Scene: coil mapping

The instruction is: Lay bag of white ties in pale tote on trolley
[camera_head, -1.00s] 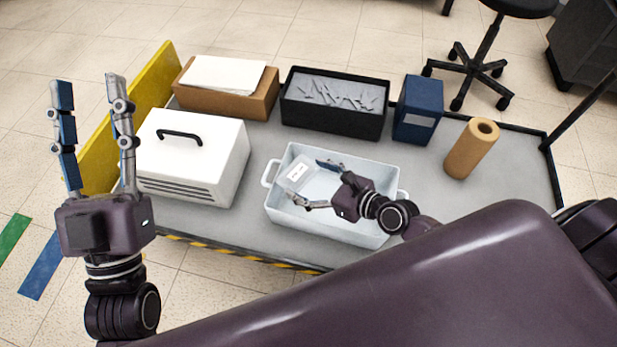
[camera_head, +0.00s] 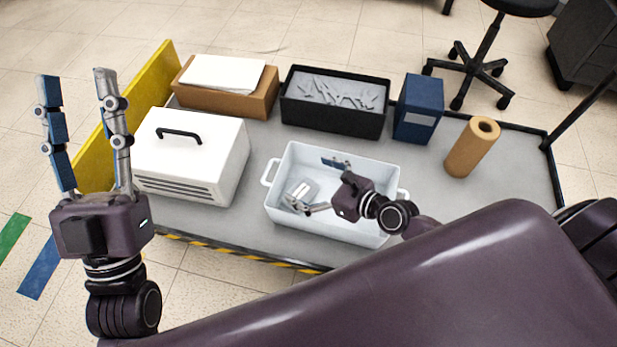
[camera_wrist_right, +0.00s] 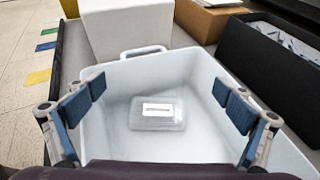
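The pale tote (camera_head: 345,232) stands on the trolley (camera_head: 262,130), with a handle at each end. The bag of white ties (camera_head: 301,191), clear with a white label, lies inside on the tote's floor; it also shows in the right wrist view (camera_wrist_right: 157,121). My right gripper (camera_head: 327,186) is inside the tote's rim, fingers spread wide. In the right wrist view the gripper (camera_wrist_right: 160,108) is open, and the bag lies between and beyond the fingers, touching neither. My left gripper (camera_head: 75,80) is open and empty, pointing up at the left, away from the tote.
A white case with a black handle (camera_head: 190,155) stands left of the tote. Behind are a brown box with paper (camera_head: 225,98), a black bin of metal parts (camera_head: 333,120) and a blue box (camera_head: 417,108). A brown roll (camera_head: 472,148) stands right.

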